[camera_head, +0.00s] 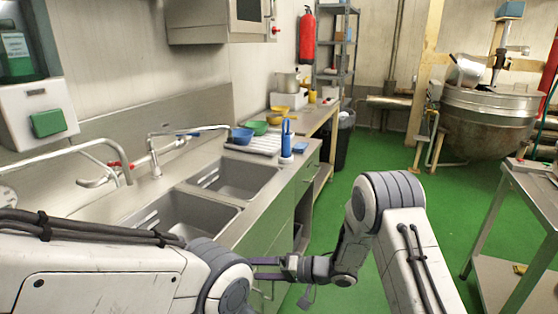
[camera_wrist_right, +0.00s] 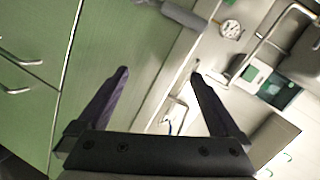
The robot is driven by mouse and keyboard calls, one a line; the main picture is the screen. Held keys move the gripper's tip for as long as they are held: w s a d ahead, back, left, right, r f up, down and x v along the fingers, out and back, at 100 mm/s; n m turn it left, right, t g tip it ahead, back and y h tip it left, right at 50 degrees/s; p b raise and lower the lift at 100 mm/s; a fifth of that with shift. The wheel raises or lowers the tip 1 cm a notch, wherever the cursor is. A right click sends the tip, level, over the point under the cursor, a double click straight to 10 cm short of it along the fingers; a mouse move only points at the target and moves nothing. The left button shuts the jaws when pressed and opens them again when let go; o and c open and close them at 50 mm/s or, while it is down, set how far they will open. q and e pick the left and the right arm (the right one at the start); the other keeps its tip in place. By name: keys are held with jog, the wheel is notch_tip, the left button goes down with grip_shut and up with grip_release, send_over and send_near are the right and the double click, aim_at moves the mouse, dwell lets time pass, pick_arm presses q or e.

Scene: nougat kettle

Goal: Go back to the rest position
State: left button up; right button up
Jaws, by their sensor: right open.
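My right arm rises at the lower right in the head view and bends left at its wrist. My right gripper (camera_head: 266,268) points left, close in front of the sink cabinet and beside my left arm. In the right wrist view its two dark fingers (camera_wrist_right: 160,73) are spread wide with nothing between them. My left arm crosses the lower left of the head view, over the near part of the counter. Its gripper is not in view.
The steel sink counter (camera_head: 265,207) with two basins and taps runs along the left. A blue bottle (camera_head: 286,138) and bowls stand at its far end. A steel table (camera_head: 520,200) and a large kettle (camera_head: 487,120) stand at right. Green floor between is clear.

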notch_tip(320, 180, up, 5)
jog(key=w+n+t+h, duration=0.1)
jog(key=w+t+h, duration=0.2)
jog(key=h, duration=0.2)
jog(key=s+d+r+n+h+p, duration=0.1)
jog(key=s+d+r+h, duration=0.3)
jog(key=s+r+h, duration=0.15)
jog(key=s+d+r+n+g+h, duration=0.1)
jog(key=s+d+g, duration=0.1)
jog(key=s, duration=0.7)
jog(key=s+d+r+n+g+h, duration=0.1)
jog(key=s+d+g, duration=0.1)
jog(key=s, duration=0.8)
jog(key=s+d+r+n+g+h+p, duration=0.1)
jog(key=s+d+n+g, duration=0.1)
jog(key=s, duration=0.8)
jog(key=shift+d+r+g, duration=0.3)
jog(key=shift+d+r, duration=0.1)
